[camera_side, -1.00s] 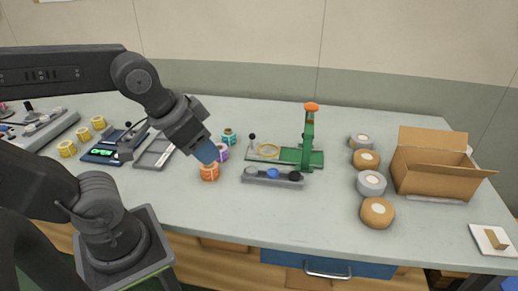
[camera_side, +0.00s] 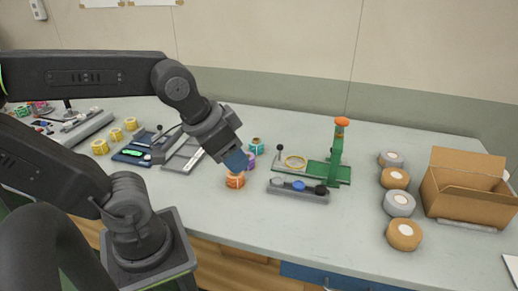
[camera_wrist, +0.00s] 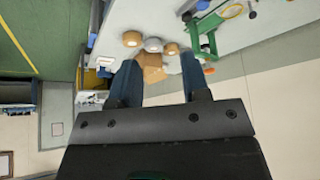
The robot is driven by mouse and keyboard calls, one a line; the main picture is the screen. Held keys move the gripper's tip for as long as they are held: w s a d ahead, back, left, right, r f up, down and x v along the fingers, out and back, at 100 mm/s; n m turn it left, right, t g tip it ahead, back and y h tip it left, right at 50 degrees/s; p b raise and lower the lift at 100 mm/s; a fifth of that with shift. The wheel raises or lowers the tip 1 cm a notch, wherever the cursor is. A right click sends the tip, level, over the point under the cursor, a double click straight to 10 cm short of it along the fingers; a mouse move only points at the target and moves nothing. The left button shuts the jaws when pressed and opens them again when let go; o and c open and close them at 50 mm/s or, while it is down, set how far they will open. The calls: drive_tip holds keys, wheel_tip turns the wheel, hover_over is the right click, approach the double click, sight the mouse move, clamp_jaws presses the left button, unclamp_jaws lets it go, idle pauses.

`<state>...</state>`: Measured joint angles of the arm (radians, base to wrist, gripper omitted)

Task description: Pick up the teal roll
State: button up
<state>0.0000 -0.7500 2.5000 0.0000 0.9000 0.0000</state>
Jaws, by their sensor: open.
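The teal roll (camera_side: 257,146) stands on the bench behind the purple roll (camera_side: 249,161), in the side view. The orange roll (camera_side: 235,180) is in front of both. My gripper (camera_side: 237,161) has blue fingers and points down and right. In the side view its tips show just above the orange roll and left of the purple and teal rolls; their height is hard to judge. In the wrist view my gripper (camera_wrist: 155,75) is open, with its fingers apart and no roll between them. I cannot make out the teal roll there.
A green press (camera_side: 334,160) and a grey button bar (camera_side: 297,190) stand right of the rolls. Several tape rolls (camera_side: 398,203) and an open cardboard box (camera_side: 470,190) are further right. A grey tray (camera_side: 184,156) and yellow rolls (camera_side: 116,135) are left. The front middle bench is clear.

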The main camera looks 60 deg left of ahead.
idle(0.4)
drive_tip(key=o, duration=1)
drive_tip(key=shift+o, duration=0.2)
drive_tip(key=w+a+r+m+g+y, duration=0.1)
drive_tip(key=w+a+m, duration=0.25)
drive_tip(key=w, duration=0.25)
drive_tip(key=w+a+r+m, duration=0.1)
drive_tip(key=w+a+m, duration=0.25)
drive_tip(key=w, duration=0.25)
drive_tip(key=m+g, duration=0.4)
drive_tip(key=m, duration=1.1)
hover_over(256, 145)
wheel_tip(256, 145, down, 17)
drive_tip(key=shift+m+y, duration=0.3)
drive_tip(key=shift+m, duration=0.1)
drive_tip(key=f, duration=0.2)
drive_tip(key=a+f, duration=0.1)
drive_tip(key=f, duration=0.2)
drive_tip(key=w+f, duration=0.1)
drive_tip(key=f, duration=0.2)
drive_tip(key=shift+a+f, duration=0.15)
drive_tip(key=shift+a, duration=0.25)
drive_tip(key=shift+w+a+f, duration=0.1)
drive_tip(key=shift+a+f, duration=0.05)
drive_tip(key=shift+f, duration=2.75)
